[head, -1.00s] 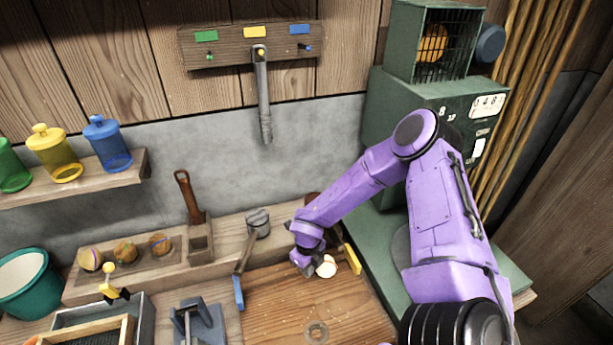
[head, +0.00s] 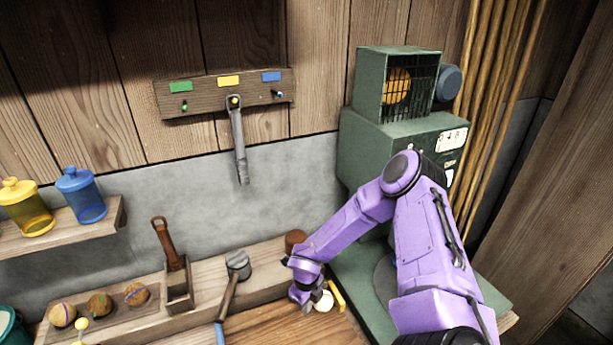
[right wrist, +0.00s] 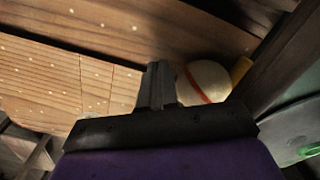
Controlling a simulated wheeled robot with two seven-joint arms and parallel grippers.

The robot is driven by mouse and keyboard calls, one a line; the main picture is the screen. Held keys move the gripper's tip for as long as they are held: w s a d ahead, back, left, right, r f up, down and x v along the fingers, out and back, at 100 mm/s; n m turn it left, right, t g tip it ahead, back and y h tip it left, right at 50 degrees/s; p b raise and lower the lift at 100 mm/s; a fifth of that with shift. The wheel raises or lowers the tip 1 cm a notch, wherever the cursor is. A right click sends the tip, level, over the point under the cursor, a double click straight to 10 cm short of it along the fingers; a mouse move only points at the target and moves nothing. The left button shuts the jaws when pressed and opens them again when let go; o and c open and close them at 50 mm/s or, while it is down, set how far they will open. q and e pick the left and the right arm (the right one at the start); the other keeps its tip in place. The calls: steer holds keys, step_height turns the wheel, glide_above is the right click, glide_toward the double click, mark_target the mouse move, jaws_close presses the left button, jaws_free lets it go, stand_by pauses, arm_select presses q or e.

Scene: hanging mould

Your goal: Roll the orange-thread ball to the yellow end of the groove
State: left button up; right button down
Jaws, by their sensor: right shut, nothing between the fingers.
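The pale ball (head: 323,301) lies at the right of the wooden bench, close beside the yellow end piece (head: 338,296). In the right wrist view the ball (right wrist: 208,82) shows an orange thread line, and the yellow piece (right wrist: 240,70) is at its right edge; I cannot tell whether they touch. My right gripper (head: 306,298) is shut and empty, on the ball's left side. Its fingers (right wrist: 157,82) stand against or very near the ball. The blue end (head: 219,334) is at the lower left. The groove itself is mostly hidden. My left gripper is out of view.
A mallet (head: 236,275) leans on the raised ledge at the left. Several threaded balls sit in a wooden holder (head: 82,316). A green machine with a cage (head: 397,85) stands behind my right arm. A dark brown block (head: 295,241) sits on the ledge behind the gripper.

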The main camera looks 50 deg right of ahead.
steer(key=shift+w+a+f+b, duration=0.1)
steer(key=shift+w+a+b, duration=0.15)
steer(key=shift+a, duration=0.15)
steer(key=shift+w+a+f+b, duration=0.1)
steer(key=shift+w+a+b, duration=0.1)
steer(key=shift+a, duration=0.2)
steer(key=shift+w+a+r, duration=0.1)
steer(key=shift+a+r, duration=0.05)
steer(key=shift+a, duration=0.15)
step_height(320, 180, up, 8)
steer(key=p, duration=0.7)
